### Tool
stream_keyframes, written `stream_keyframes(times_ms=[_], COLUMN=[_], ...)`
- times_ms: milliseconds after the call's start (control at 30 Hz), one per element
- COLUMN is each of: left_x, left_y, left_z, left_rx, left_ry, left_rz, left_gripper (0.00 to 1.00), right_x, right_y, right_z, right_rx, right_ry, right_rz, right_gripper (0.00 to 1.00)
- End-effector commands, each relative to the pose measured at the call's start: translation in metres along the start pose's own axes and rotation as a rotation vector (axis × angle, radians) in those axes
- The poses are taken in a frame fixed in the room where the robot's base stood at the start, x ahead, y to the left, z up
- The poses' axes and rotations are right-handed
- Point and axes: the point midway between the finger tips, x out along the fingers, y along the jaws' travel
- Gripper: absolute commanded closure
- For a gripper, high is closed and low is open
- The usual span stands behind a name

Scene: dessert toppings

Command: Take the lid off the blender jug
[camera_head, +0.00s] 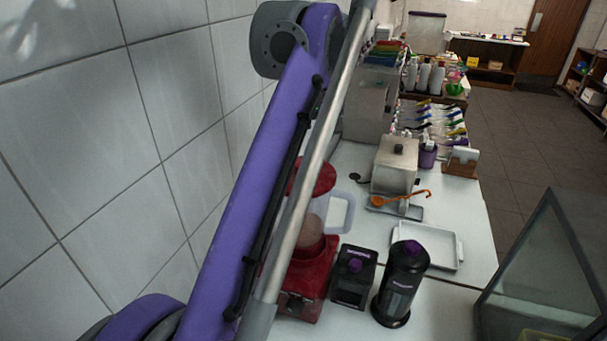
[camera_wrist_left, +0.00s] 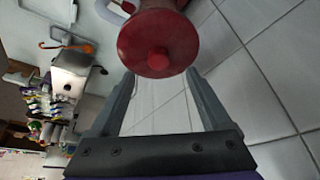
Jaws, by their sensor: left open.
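The blender has a red base (camera_head: 318,270), a jug (camera_head: 312,230) and a red lid (camera_head: 324,178), and stands beside the tiled wall. My left arm crosses in front of it and hides part of the lid and jug. In the left wrist view the round red lid (camera_wrist_left: 160,38) with its central knob is seen from above, on the jug. My left gripper (camera_wrist_left: 159,74) is open, its fingertips at the lid's near edge. I cannot tell whether they touch it. My left gripper is not visible in the head view. My right gripper is in neither view.
A black box-like appliance (camera_head: 354,277) and a tall black canister (camera_head: 403,283) stand right of the blender. Behind are a white tray (camera_head: 440,258), a metal dispenser (camera_head: 394,165) and an orange ladle (camera_head: 402,198). A glass case (camera_head: 553,265) is at right. The wall is close.

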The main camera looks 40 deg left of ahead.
Motion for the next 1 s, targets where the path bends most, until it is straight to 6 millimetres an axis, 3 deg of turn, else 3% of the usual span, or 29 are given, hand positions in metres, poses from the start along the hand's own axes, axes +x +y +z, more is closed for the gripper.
stream_keyframes(times_ms=[33,267,567,867,1000], left_x=[0.011,0.027,0.068,0.073,0.073], left_y=[-0.001,0.0,0.003,0.004,0.004], left_z=[0.002,-0.001,-0.005,-0.005,-0.005], left_rx=[0.0,0.001,0.001,0.002,0.002], left_ry=[-0.002,-0.001,-0.001,0.0,0.0], left_rz=[-0.003,0.0,0.0,0.001,0.001], left_gripper=[0.18,0.18,0.18,0.18,0.42], right_x=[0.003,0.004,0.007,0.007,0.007], right_y=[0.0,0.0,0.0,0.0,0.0], right_z=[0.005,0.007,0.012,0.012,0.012], right_rx=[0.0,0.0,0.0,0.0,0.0], right_ry=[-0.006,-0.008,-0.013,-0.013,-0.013], right_rz=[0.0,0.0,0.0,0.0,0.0], right_gripper=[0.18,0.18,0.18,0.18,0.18])
